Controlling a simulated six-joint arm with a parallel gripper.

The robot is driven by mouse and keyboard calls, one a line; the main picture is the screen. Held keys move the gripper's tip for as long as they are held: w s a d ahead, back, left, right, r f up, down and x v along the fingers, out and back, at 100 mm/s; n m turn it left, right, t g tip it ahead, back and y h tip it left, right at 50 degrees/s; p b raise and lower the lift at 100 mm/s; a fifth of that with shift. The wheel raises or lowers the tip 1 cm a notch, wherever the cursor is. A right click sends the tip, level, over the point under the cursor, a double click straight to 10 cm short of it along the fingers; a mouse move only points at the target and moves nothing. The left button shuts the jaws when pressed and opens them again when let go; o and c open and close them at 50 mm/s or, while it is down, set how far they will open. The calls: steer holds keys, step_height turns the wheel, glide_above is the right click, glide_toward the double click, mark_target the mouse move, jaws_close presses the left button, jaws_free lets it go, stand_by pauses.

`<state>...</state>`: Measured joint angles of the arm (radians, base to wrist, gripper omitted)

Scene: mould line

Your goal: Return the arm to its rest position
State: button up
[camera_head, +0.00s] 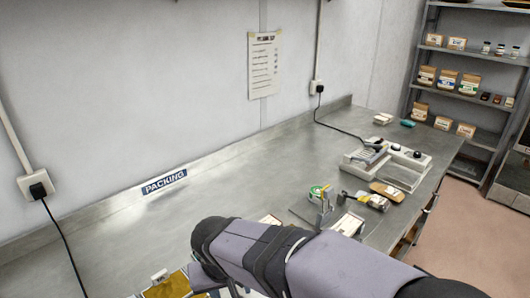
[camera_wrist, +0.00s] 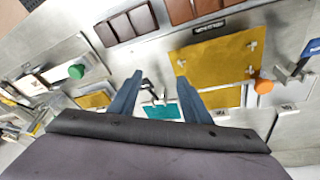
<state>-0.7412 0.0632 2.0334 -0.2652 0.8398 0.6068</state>
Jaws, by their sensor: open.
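My gripper (camera_wrist: 158,98) shows in the wrist view with its two blue-grey fingers apart and nothing between them. Through the gap I see a teal piece (camera_wrist: 160,111) lying on the steel bench below. The steel bench (camera_head: 130,235) runs along the wall under the arm.
Yellow sheets (camera_wrist: 215,62), dark brown blocks (camera_wrist: 130,25), a green knob (camera_wrist: 76,71) and an orange knob (camera_wrist: 263,86) lie around the gripper. A grey device (camera_head: 402,173) stands at the bench's right. The bench's left part is clear.

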steer(key=shift+m+g+h, duration=0.4)
steer(key=shift+m+g, duration=0.3)
steer(key=shift+m, duration=0.2)
steer(key=s+d+f, duration=0.1)
steer(key=d, duration=0.5)
steer(key=s+d+f, duration=0.1)
steer(key=d, duration=0.5)
steer(key=s+d+f+p, duration=0.1)
steer(key=d, duration=0.5)
steer(key=shift+d+f, duration=0.1)
steer(key=shift+f, duration=0.1)
steer(key=s+d+f+m+g+b, duration=0.1)
steer(key=s+d+f+g, duration=0.1)
steer(key=s+d+f, duration=0.2)
steer(key=s+f, duration=0.2)
steer(key=s, duration=0.1)
steer(key=shift+d+m+y+b, duration=0.25)
steer(key=shift+m+y+b, duration=0.05)
steer(key=shift+y+b, duration=0.1)
steer(key=o, duration=0.4)
